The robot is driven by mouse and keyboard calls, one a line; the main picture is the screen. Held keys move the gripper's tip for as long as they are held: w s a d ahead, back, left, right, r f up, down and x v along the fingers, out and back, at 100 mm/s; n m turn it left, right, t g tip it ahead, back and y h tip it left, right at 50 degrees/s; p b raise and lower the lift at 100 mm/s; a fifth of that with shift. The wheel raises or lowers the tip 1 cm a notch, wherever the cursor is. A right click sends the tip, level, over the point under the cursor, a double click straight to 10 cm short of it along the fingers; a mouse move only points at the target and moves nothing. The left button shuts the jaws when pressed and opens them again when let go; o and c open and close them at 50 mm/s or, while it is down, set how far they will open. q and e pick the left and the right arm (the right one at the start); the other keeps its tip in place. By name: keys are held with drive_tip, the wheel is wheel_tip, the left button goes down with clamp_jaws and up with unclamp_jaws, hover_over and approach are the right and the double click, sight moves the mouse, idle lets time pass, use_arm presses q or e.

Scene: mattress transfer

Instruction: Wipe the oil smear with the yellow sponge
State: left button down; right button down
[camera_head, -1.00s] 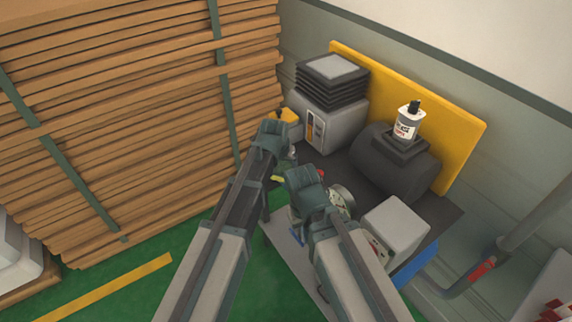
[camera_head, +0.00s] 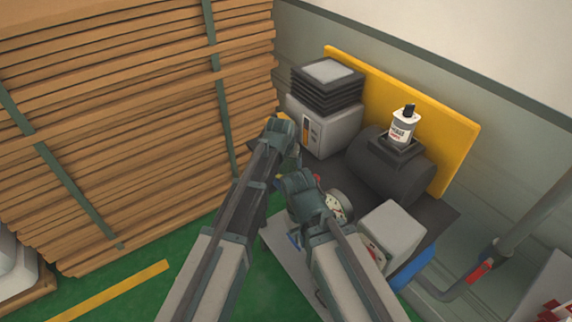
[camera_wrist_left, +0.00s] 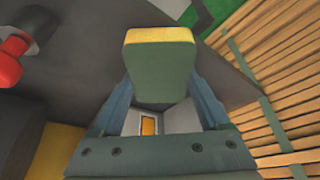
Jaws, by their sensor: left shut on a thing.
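My left gripper (camera_head: 283,128) is over the dark machine top, near the grey box with the black ribbed top. In the left wrist view the fingers are shut on the yellow sponge (camera_wrist_left: 161,72), a block with a yellow edge and a dull green face. In the head view only a small yellow patch shows by that gripper, and I cannot tell if it is the sponge. My right gripper (camera_head: 300,185) is lower and to the right, its fingers hidden. I cannot make out the oil smear in either view.
A tall stack of wooden boards (camera_head: 120,130) stands close on the left. A grey box (camera_head: 328,130), a dark cylinder (camera_head: 390,165) with a white bottle (camera_head: 403,124), a round gauge (camera_head: 335,208) and a light grey box (camera_head: 391,232) crowd the machine. A yellow panel (camera_head: 445,140) stands behind.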

use_arm(q)
drive_tip(key=shift+w+d, duration=0.45)
drive_tip(key=shift+d, duration=0.3)
drive_tip(key=shift+w+d, duration=0.4)
drive_tip(key=shift+d, duration=0.3)
